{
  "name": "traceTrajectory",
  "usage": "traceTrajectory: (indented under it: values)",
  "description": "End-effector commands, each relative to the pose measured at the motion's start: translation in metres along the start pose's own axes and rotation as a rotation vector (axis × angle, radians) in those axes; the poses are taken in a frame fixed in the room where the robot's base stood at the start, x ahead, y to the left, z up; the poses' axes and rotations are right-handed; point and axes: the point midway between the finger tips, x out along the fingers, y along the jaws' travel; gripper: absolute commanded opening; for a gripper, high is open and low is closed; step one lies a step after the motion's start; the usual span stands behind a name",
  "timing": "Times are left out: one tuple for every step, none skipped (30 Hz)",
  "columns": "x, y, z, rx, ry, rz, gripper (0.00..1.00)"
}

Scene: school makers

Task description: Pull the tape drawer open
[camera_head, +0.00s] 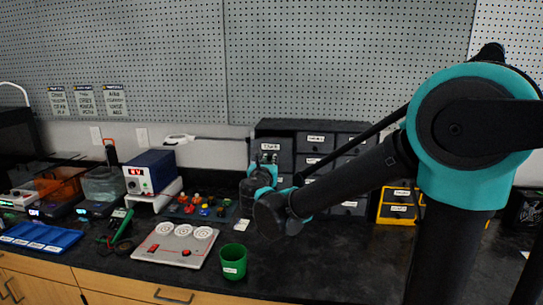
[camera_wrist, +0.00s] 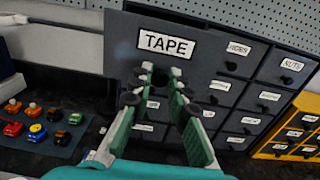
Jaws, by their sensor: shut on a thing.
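The tape drawer's grey front (camera_wrist: 125,62) with its white TAPE label fills the upper middle of the wrist view. It appears larger than the neighbouring fronts and seems to stand forward of them. In the head view the drawer (camera_head: 271,146) is at the upper left of the dark cabinet. My gripper (camera_wrist: 162,73) has its green-padded fingers closed around the drawer's dark knob (camera_wrist: 160,79), just under the label. The head view shows my gripper (camera_head: 266,163) in front of this drawer.
Other labelled drawers (camera_wrist: 238,48) are right of and below it. A yellow drawer unit (camera_head: 398,206) stands at the right. A mat with coloured buttons (camera_head: 205,207), a white panel (camera_head: 176,245) and a green cup (camera_head: 233,262) are on the dark bench.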

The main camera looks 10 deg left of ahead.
Motion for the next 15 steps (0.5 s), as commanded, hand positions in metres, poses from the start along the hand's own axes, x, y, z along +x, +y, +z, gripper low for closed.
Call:
traceTrajectory:
  values:
    - [-0.0027, 0.0007, 0.0004, -0.001, -0.001, 0.002, 0.00]
    - [-0.0034, 0.0005, 0.0004, -0.001, -0.001, 0.001, 0.00]
    - [-0.0038, 0.0003, 0.0005, -0.001, -0.001, 0.001, 0.00]
    - [-0.0038, 0.0002, 0.0005, -0.001, -0.001, 0.001, 0.00]
    - [-0.0037, 0.0002, 0.0005, -0.001, -0.001, 0.001, 0.00]
    - [-0.0035, 0.0001, 0.0005, -0.001, -0.001, 0.000, 0.00]
    - [-0.0034, 0.0001, 0.0005, -0.001, -0.001, 0.000, 0.00]
    - [-0.0034, 0.0001, 0.0005, -0.001, -0.001, 0.000, 0.00]
    - [-0.0033, 0.0001, 0.0005, -0.001, -0.001, 0.000, 0.00]
    - [-0.0033, 0.0001, 0.0005, -0.001, -0.001, 0.000, 0.00]
    - [-0.0033, 0.0001, 0.0005, -0.001, -0.001, 0.000, 0.19]
    - [-0.0032, 0.0001, 0.0005, -0.001, -0.001, 0.000, 0.24]
    - [-0.0032, 0.0001, 0.0005, -0.001, -0.001, 0.000, 0.28]
    - [-0.0032, 0.0001, 0.0004, -0.001, -0.001, 0.000, 0.32]
    - [-0.0032, 0.0000, 0.0004, -0.001, -0.001, 0.000, 0.37]
